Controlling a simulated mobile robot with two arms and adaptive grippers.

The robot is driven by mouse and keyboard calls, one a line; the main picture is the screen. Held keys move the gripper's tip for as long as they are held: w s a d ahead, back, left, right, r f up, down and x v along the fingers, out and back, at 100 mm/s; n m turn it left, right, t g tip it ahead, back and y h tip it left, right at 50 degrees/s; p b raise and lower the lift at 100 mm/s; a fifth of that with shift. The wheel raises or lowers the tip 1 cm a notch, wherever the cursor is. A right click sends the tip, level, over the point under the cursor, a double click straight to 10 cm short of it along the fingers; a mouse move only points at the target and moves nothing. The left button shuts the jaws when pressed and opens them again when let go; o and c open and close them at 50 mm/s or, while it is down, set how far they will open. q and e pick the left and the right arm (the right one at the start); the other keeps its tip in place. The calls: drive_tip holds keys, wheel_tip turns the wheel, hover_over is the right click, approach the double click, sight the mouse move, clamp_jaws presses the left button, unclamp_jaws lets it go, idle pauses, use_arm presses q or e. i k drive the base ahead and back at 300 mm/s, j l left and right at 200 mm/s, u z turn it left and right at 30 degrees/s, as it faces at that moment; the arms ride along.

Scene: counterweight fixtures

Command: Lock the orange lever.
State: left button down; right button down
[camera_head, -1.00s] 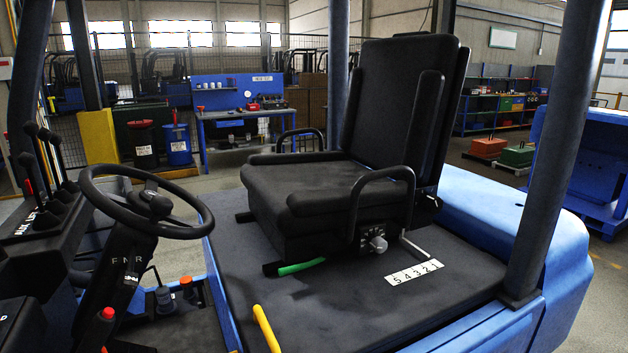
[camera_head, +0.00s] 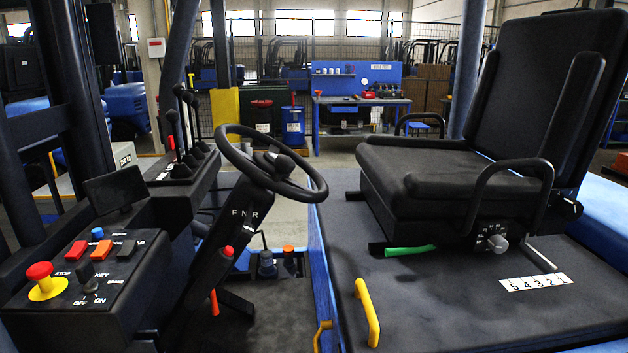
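An orange lever (camera_head: 214,302) shows low on the steering column, under the black steering wheel (camera_head: 268,165). It looks like a short upright orange handle, and its lower mount is dark and hard to make out. I cannot tell whether it is locked. A red-tipped knob (camera_head: 228,252) sits on the column just above it. Another orange-capped part (camera_head: 288,249) stands on the floor to the right of the column. Neither of my grippers is in view.
A control panel (camera_head: 75,310) with a red stop button (camera_head: 40,275) on yellow, several switches and a key stands at the left. The black seat (camera_head: 470,170) is at the right. A yellow handle (camera_head: 367,312) rises from the blue-edged deck in front of the seat.

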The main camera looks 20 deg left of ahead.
sight(215, 307)
drive_tip(key=u, duration=1.3)
